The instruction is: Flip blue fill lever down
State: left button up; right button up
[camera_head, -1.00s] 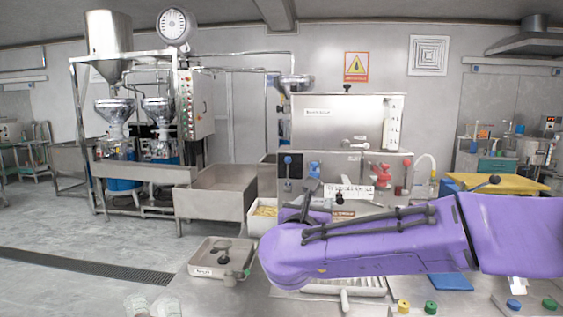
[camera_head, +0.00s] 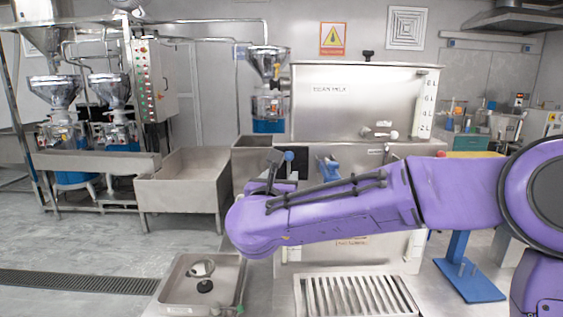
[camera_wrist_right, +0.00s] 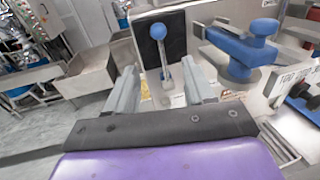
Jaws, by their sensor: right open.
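The blue fill lever (camera_head: 289,157) is a thin metal rod with a blue ball on top, in front of a black plate on the steel machine's front. In the right wrist view the lever (camera_wrist_right: 158,33) stands up, ball at the top, and lines up with the gap between my fingers. My right gripper (camera_head: 273,167) is at the lever, its fingers partly hidden by my purple arm in the head view. In the wrist view the right gripper (camera_wrist_right: 162,80) is open, one finger on each side of the rod; contact cannot be told. My left gripper is not in view.
A blue valve handle (camera_wrist_right: 245,50) sits just right of the lever, close to the right finger. A steel tray (camera_head: 202,290) with a round tool is at the lower left. A slatted drain (camera_head: 358,298) lies below my arm. A steel bin (camera_head: 185,185) stands left.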

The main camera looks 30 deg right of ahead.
aim_at(289, 163)
jog(key=p+x, duration=0.4)
jog(key=x, duration=0.5)
jog(key=shift+w+d, duration=0.25)
jog(key=shift+s, duration=0.1)
grip_shut()
